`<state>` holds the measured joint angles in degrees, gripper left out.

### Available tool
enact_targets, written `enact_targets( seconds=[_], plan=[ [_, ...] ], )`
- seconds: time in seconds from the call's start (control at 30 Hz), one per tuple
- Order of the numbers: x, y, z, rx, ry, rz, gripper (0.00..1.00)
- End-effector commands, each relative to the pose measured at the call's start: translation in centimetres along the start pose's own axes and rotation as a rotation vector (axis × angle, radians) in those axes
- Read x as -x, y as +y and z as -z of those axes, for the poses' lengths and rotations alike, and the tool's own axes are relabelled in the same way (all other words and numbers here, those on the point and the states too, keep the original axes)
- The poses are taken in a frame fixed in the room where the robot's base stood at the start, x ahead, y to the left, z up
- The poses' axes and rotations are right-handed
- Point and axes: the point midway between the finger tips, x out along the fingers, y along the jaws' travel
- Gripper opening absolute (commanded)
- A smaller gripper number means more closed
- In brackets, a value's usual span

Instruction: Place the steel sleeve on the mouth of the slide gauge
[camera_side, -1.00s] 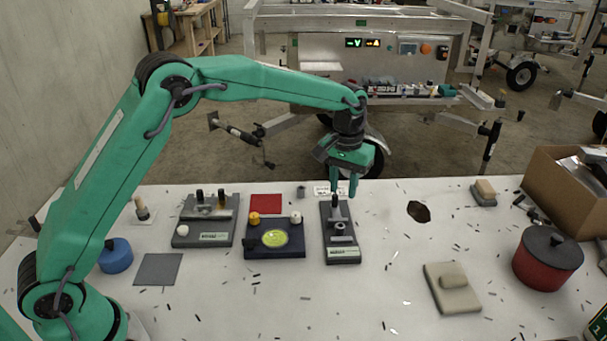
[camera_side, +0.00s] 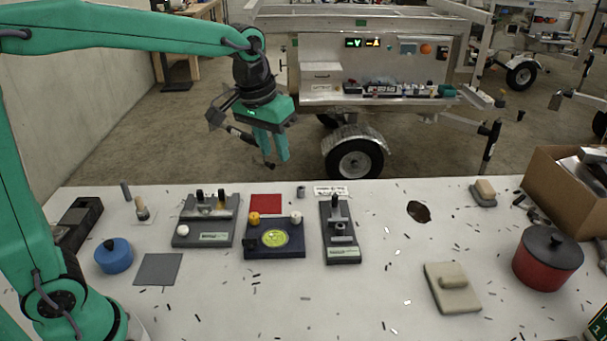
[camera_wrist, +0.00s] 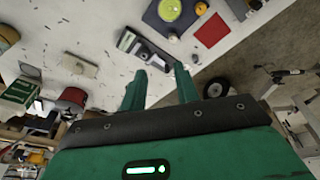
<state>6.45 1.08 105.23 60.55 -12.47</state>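My gripper (camera_side: 276,160) is high above the back edge of the table, fingers apart and empty. Its two spread fingers also show in the wrist view (camera_wrist: 158,80). A dark, labelled fixture that looks like the slide gauge (camera_side: 343,256) lies on the table, with a black-topped post at its back. A short grey metal cylinder, perhaps the steel sleeve (camera_side: 340,229), stands upright on it. I cannot tell how exactly it is seated. Another small grey cylinder (camera_side: 301,192) stands on the table behind and to the left. The gauge also shows in the wrist view (camera_wrist: 143,50).
Left of the gauge are a navy fixture (camera_side: 259,253) with a yellow-green disc and a grey fixture (camera_side: 190,240). A blue round pot (camera_side: 114,256), red pot (camera_side: 547,265), beige block (camera_side: 452,293) and cardboard box (camera_side: 556,194) stand around. The front middle holds only scattered chips.

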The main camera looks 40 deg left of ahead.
Motion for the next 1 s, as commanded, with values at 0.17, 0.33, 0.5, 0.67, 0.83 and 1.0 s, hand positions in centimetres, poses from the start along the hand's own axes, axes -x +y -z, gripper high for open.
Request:
enact_targets(
  seconds=[0.17, 0.33, 0.5, 0.67, 0.83, 1.0],
  plan=[
    [2.1, -1.6, -3.5, -0.020, 0.055, -0.005, 0.31],
    [3.3, -3.0, -6.8, -0.039, 0.102, -0.006, 0.31],
    [3.9, -4.2, -10.2, -0.059, 0.151, -0.004, 0.31],
    [3.9, -5.2, -13.4, -0.079, 0.196, -0.001, 0.31],
    [3.4, -6.1, -16.2, -0.097, 0.236, 0.006, 0.31],
    [2.9, -6.5, -17.8, -0.107, 0.260, 0.010, 0.31]
  ],
)
